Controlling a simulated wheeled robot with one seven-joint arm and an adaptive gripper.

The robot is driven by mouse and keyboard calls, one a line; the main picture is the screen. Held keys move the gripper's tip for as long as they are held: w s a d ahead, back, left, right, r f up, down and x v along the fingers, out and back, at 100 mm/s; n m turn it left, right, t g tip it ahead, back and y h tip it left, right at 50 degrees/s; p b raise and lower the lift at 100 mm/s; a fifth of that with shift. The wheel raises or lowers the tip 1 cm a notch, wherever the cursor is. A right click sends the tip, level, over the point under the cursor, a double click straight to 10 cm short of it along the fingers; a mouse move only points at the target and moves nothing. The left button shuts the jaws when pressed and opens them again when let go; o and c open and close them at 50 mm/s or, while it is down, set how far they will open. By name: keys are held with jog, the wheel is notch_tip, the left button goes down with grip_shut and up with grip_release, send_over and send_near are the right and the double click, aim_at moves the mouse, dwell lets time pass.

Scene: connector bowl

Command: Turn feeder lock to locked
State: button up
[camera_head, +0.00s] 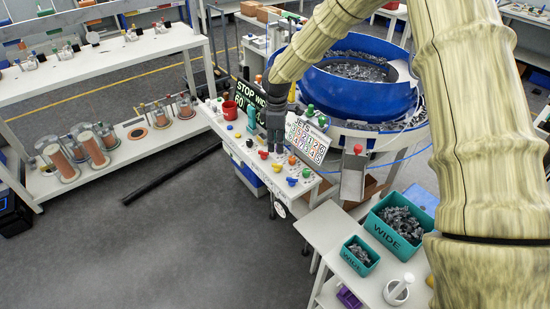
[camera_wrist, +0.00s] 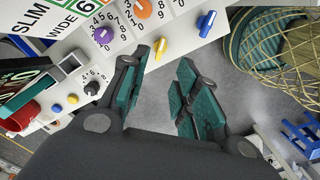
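The feeder lock cannot be told apart by a readable label. A white control panel (camera_head: 250,158) carries several coloured knobs. In the wrist view, a yellow lever knob (camera_wrist: 160,47) and a blue lever knob (camera_wrist: 207,23) stick out from its edge. A purple dial (camera_wrist: 103,36), an orange dial (camera_wrist: 140,8) and a black dial (camera_wrist: 92,88) sit beside printed numbers. My gripper (camera_wrist: 160,92) is open, with its teal-padded fingers apart and nothing between them. The yellow knob is just beyond the left finger, seemingly apart from it. In the head view my gripper (camera_head: 273,148) hangs over the panel, hiding part of it.
A red cup (camera_head: 229,109) and a number board (camera_head: 308,138) stand on the panel bench. A large blue bowl feeder (camera_head: 340,93) is behind. Teal WIDE bins (camera_head: 384,236) sit on a table at lower right. Open floor (camera_head: 160,240) lies in front.

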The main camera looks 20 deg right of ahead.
aim_at(277, 168)
jog(key=shift+d+f+p, duration=0.15)
jog(key=shift+f+p, duration=1.4)
jog(key=shift+f, duration=3.1)
grip_shut()
